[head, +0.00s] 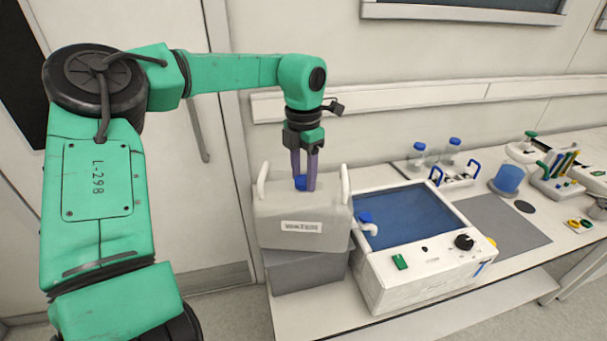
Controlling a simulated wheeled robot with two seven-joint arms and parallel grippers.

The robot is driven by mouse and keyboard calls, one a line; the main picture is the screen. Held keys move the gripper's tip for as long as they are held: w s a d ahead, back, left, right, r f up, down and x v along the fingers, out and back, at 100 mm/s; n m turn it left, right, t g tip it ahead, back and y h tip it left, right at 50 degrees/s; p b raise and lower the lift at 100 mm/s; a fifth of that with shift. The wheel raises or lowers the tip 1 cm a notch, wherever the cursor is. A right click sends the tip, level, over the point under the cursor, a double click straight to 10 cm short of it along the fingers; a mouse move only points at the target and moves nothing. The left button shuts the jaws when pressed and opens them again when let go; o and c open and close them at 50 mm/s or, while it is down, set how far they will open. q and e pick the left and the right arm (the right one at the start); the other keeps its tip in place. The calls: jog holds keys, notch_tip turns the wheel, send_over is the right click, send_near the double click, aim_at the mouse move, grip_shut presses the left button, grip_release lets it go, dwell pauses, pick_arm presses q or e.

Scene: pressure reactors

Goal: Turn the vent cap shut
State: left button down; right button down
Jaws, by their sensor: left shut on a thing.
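The vent cap (300,183) is a small blue cap on top of the grey water container (285,212), which has two white handles. My left gripper (304,185) points straight down over the container, and its purple fingers are shut on the blue cap. The fingers partly cover the cap, so I cannot tell how far it is turned. My right gripper is out of view.
The container sits on a darker grey block (305,272) at the bench's left end. Right of it is a white bath unit (420,268) with a blue lid and a black knob. A grey mat, bottles and a rack stand farther right. A door is behind my arm.

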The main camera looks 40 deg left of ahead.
aim_at(303, 180)
pick_arm(q)
jog(key=m, duration=1)
jog(key=shift+p, duration=0.35)
dwell(0.3)
jog(key=shift+c, duration=1.4)
grip_release()
notch_tip(303, 180, up, 15)
jog(key=shift+f+b, duration=0.2)
jog(key=shift+b, duration=0.25)
